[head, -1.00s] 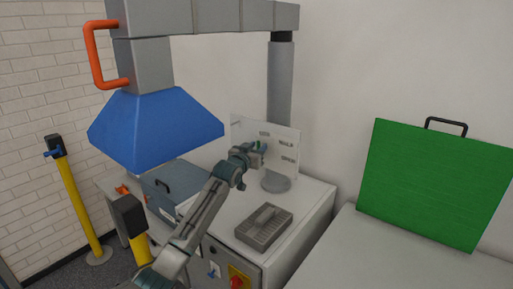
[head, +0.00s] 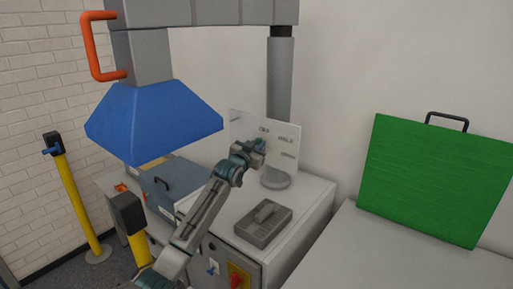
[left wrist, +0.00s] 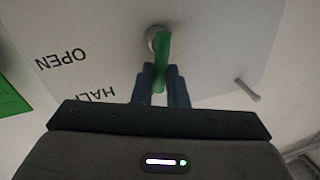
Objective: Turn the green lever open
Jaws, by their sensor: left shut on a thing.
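The green lever (left wrist: 163,50) shows in the left wrist view, hanging down the picture from a round grey pivot on a pale panel (left wrist: 215,70). My left gripper (left wrist: 162,76) is shut on the lever's lower part, a finger on each side. The label OPEN (left wrist: 62,60), seen upside down, lies left of the lever; a partly hidden label reading HAL lies lower left. In the head view my left gripper (head: 258,147) is at the upright panel (head: 285,131) and hides the lever. My right gripper is not in view.
A blue hood (head: 150,120) hangs left of my left arm. A grey slotted tray (head: 262,238) sits on the bench below the gripper. A grey box with a black handle (head: 175,180) is behind the arm. A green board (head: 435,180) leans on the wall at right.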

